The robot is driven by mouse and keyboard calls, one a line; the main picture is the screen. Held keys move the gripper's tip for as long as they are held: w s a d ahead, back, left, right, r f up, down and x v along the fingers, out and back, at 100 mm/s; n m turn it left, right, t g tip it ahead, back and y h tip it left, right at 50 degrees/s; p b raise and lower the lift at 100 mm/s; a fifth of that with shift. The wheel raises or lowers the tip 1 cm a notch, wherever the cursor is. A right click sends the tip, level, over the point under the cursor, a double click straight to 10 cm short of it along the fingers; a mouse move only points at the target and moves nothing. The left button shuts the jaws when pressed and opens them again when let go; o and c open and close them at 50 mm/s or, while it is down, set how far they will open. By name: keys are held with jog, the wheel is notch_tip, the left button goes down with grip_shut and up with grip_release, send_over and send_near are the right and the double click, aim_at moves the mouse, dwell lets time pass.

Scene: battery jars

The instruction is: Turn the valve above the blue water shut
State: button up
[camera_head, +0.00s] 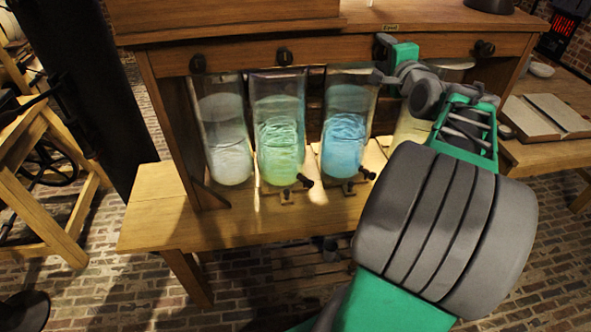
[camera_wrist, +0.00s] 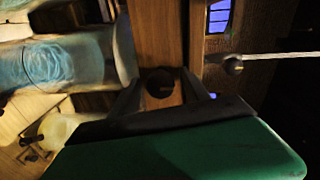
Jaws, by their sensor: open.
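The blue water stands in a clear jar (camera_head: 345,125), third from the left under the wooden bench. It also shows sideways at the left of the wrist view (camera_wrist: 50,62). My gripper (camera_head: 383,47) is at the front rail just above and right of this jar and hides the valve there in the head view. In the wrist view, a dark round valve knob (camera_wrist: 159,78) on the wooden rail lies between the fingers of my gripper (camera_wrist: 161,90). The fingers are apart, one on each side of it. Contact with the knob cannot be made out.
Other dark valves sit on the rail: far left (camera_head: 198,63), above the green jar (camera_head: 284,56) and far right (camera_head: 484,47). A pale jar (camera_head: 225,140) and a green jar (camera_head: 279,130) stand left. My arm partly covers a yellowish jar (camera_head: 410,128). An open book (camera_head: 548,116) lies right.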

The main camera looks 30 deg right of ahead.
jog(key=n+b, duration=0.1)
jog(key=n, duration=0.2)
jog(key=shift+f+n, duration=0.15)
jog(key=shift+n, duration=0.25)
jog(key=n, duration=0.3)
jog(key=shift+h, duration=0.3)
jog(key=n, duration=0.2)
jog(key=n+p, duration=0.1)
jog(key=n, duration=0.3)
jog(key=shift+r+n+p, duration=0.3)
jog(key=shift+p, duration=0.1)
jog(key=b+v, duration=0.3)
jog(key=v, duration=0.5)
jog(key=w+a+f+n+g+y, duration=0.3)
jog(key=w+a+f+g+y, duration=0.15)
jog(key=a+f, duration=0.9)
jog(key=s+a+f+n+g+y, duration=0.1)
jog(key=s+a+f+g, duration=0.1)
jog(key=a+f, duration=0.3)
jog(key=s+a+f+n+g, duration=0.1)
jog(key=s+a+f+g, duration=0.2)
jog(key=a+f, duration=0.3)
jog(key=a, duration=0.3)
jog(key=shift+s+y+b, duration=0.35)
jog(key=shift+b, duration=0.05)
